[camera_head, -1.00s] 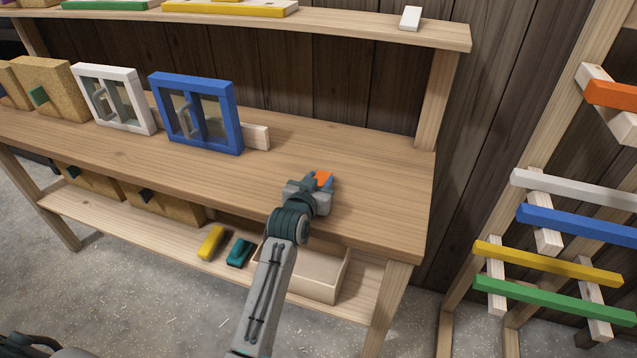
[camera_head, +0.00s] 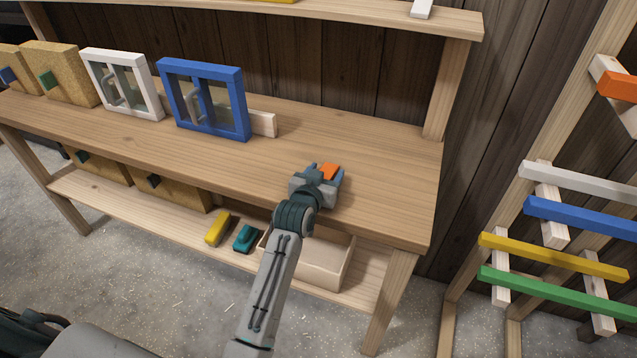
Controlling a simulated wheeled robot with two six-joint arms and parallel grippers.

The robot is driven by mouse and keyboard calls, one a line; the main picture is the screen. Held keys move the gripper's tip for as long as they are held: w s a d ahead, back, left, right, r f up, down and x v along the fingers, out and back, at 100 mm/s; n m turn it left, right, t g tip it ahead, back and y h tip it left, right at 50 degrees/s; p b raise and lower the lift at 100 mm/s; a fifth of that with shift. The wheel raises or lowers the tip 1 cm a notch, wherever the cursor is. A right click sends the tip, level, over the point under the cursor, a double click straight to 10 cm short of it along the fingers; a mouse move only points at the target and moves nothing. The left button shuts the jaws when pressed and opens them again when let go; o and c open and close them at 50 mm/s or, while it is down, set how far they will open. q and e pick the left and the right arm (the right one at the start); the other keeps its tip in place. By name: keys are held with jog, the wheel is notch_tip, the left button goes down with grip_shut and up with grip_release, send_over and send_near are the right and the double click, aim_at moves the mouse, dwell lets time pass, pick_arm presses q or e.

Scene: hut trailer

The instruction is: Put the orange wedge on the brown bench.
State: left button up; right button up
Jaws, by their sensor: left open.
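The orange wedge (camera_head: 329,171) lies on the brown bench (camera_head: 385,185), near the right end of its top. My left gripper (camera_head: 331,173) is open, with its blue-tipped fingers on either side of the wedge. The gripper body hides the near part of the wedge, and I cannot tell whether the fingers touch it. My right gripper is not seen; only a dark part of my body shows at the lower left.
A blue window frame (camera_head: 245,105) and a white one (camera_head: 155,92) stand on the bench to the left. The lower shelf holds a yellow block (camera_head: 218,229), a teal block (camera_head: 245,239) and an open wooden box (camera_head: 325,271). A rack with coloured bars (camera_head: 560,255) stands right.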

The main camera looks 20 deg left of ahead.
pick_arm(q)
jog(key=s+r+b, duration=0.1)
jog(key=s+r, duration=0.1)
jog(key=s, duration=0.9)
jog(key=shift+s+a+r, duration=0.15)
jog(key=shift+s+a, duration=0.05)
